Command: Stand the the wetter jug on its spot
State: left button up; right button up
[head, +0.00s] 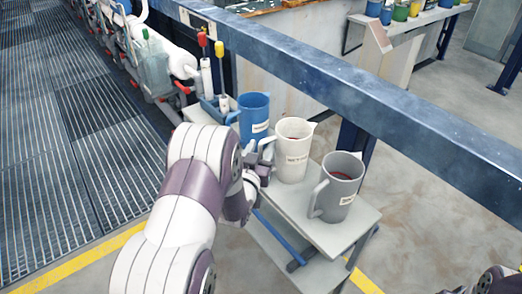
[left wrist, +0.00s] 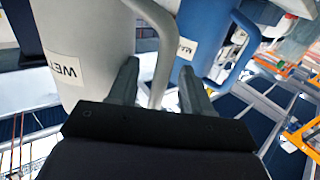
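The white jug (head: 293,152) stands upright on a small grey table, between the other two jugs. It has a label, dark reddish liquid inside and a handle toward my arm. In the left wrist view, this pale jug (left wrist: 85,40) shows a label starting "WET", seen upside down. My left gripper (head: 262,165) is at its handle. In the left wrist view, the fingers of the left gripper (left wrist: 160,88) are apart, with the handle (left wrist: 165,55) between them and gaps visible. My right gripper is not in view; only a bit of the arm shows at bottom right.
A blue jug (head: 254,112) stands behind the white one, and a grey jug (head: 340,185) in front. The small table (head: 335,232) has a lower shelf. A blue rail (head: 340,85) runs behind it. Red and yellow-topped tools (head: 219,75) stand at the table's far end.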

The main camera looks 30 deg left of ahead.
pick_arm(q)
jog(key=p+v, duration=0.1)
jog(key=v, duration=1.1)
jog(key=s+f+g+h, duration=0.2)
jog(key=s+f+g, duration=0.4)
jog(key=f+g, duration=0.45)
jog(key=s+d+g+h, duration=0.1)
jog(key=s+d+g, duration=0.3)
jog(key=d+r+m+g+h+p, duration=0.1)
jog(key=d+r+m+g+p, duration=0.15)
jog(key=d+r, duration=0.65)
notch_tip(320, 180, up, 18)
jog(key=a+p, duration=0.1)
jog(key=p, duration=1.5)
jog(key=shift+a+t+p, duration=0.2)
jog(key=shift+t+p, duration=0.15)
jog(key=shift+t, duration=0.05)
